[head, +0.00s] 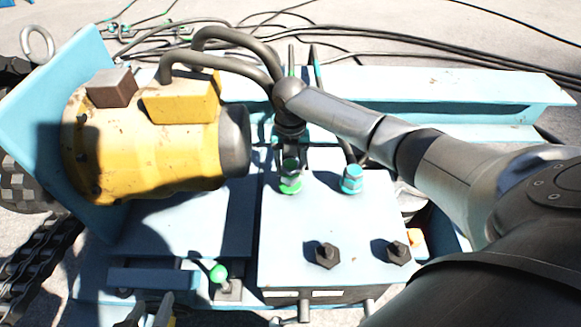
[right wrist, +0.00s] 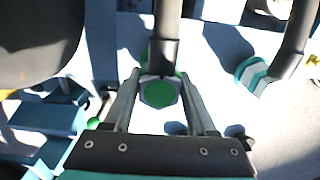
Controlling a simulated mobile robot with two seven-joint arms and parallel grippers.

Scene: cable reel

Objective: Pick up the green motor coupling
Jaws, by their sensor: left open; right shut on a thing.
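The green coupling (head: 290,184) stands upright at the back left of the top of a light-blue block. In the right wrist view its green and grey end (right wrist: 158,92) sits between the fingers, with a black hose (right wrist: 165,40) running from it. My right gripper (head: 290,166) reaches down from above and is shut on this coupling; its fingers also show in the right wrist view (right wrist: 160,96). I cannot tell whether the coupling is off its seat. My left gripper (head: 148,314) is open at the bottom edge, partly cut off, well away from the coupling.
A teal coupling (head: 352,179) with a hose stands to the right on the block (head: 315,215). Two dark bolts (head: 328,254) stand in front. A yellow motor (head: 150,140) is at the left. A green-topped stub (head: 218,273) sits low. Black cables (head: 420,55) lie behind.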

